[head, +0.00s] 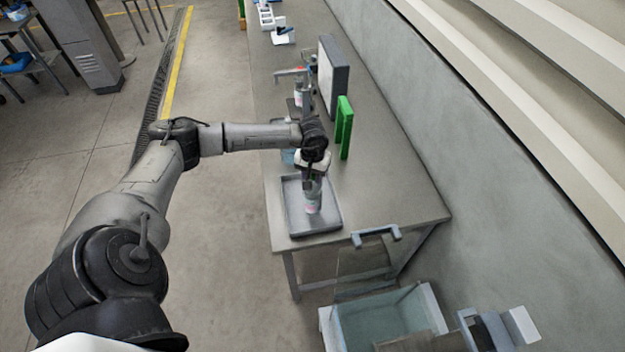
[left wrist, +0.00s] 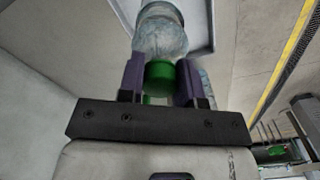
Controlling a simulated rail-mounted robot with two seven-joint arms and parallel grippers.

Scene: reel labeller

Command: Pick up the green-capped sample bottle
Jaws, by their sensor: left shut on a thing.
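The green-capped sample bottle is clear, with its green cap (left wrist: 160,74) between the two purple fingers of my left gripper (left wrist: 160,82) in the left wrist view. Its clear body (left wrist: 160,30) extends away beyond the fingertips. In the head view my left gripper (head: 313,184) points down over the grey tray (head: 330,226) at the near end of the bench. The gripper is shut on the cap. I cannot tell whether the bottle touches the tray.
A bluish clear object (head: 288,157) stands just behind the tray, partly hidden by my arm. A green upright panel (head: 345,128) and a dark-framed board (head: 332,76) stand farther back. A clear bin (head: 380,315) sits below the bench's near end.

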